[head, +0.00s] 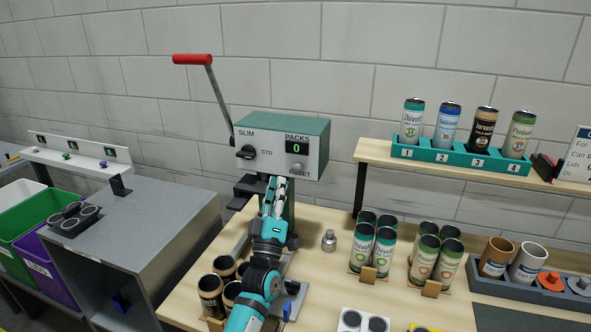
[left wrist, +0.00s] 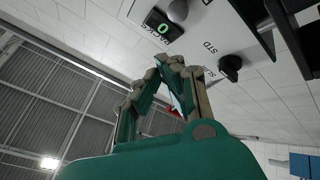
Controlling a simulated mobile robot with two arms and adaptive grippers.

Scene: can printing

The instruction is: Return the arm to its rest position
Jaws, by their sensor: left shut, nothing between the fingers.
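My left gripper (head: 278,182) is shut and empty at the end of my teal arm. It is raised in front of the printing machine (head: 310,150), just below its control panel. In the left wrist view my left gripper (left wrist: 172,64) shows with its fingers meeting at the tips, and the machine's panel (left wrist: 205,30) is beyond them, seen tilted. The machine has a red-handled lever (head: 192,60) raised at the left, a SLIM/STD knob (head: 246,152) and a PACKS display reading 0 (head: 297,148). My right gripper is not in view.
Dark cans (head: 211,296) stand close left of my arm. Several teal-labelled cans (head: 362,246) and green-labelled cans (head: 424,258) stand on the table to the right, with a small metal weight (head: 329,240) nearer. A numbered can rack (head: 462,158) sits on the shelf. Bins (head: 40,215) are left.

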